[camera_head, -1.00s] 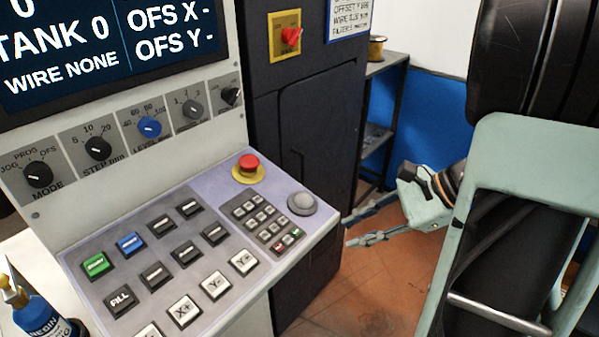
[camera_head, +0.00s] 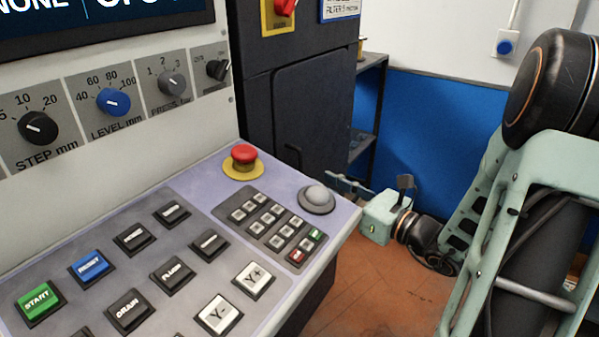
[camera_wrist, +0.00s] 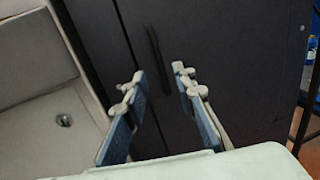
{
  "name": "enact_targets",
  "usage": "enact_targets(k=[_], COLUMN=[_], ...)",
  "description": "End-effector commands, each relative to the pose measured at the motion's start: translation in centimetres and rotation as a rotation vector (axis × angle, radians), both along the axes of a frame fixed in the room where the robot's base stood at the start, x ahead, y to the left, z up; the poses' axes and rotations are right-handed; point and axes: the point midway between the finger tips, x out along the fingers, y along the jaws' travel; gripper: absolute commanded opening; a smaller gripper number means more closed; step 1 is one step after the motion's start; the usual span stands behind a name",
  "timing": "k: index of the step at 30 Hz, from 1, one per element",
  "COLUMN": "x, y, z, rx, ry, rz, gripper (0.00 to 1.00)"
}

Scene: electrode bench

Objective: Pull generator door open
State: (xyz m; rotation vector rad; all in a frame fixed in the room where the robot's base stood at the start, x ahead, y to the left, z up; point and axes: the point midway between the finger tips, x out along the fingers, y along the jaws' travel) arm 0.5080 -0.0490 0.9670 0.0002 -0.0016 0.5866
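The generator is a dark grey cabinet behind the control console, and its door (camera_head: 312,105) looks shut. In the wrist view the door (camera_wrist: 245,65) fills the middle and right, with a black vertical bar handle (camera_wrist: 157,58) near its left edge. My gripper (camera_wrist: 160,88) is open, its two blue-padded fingers apart, one to each side of the handle's line in that view. The handle appears beyond the fingertips, and I see no contact. In the head view my gripper (camera_head: 345,184) is in front of the cabinet's lower right, its fingers pointing left towards the door and partly hard to make out.
The console (camera_head: 345,212) with buttons and a red emergency stop (camera_head: 243,160) stands close at left and juts in front of the cabinet. A dark shelf rack (camera_head: 362,130) stands right of the cabinet. Tiled floor (camera_head: 390,285) is clear between console and arm.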

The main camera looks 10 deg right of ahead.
Motion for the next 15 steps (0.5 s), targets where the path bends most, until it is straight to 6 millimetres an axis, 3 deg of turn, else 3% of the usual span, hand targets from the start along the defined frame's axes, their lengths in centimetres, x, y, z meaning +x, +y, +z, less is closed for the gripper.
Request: enact_targets(k=[9,15], x=[5.0,6.8], y=[3.5,4.6], z=[0.0,0.0], rx=[-0.002,-0.001], ry=[-0.001,0.0], rz=[0.006,0.003], gripper=[0.25,0.25])
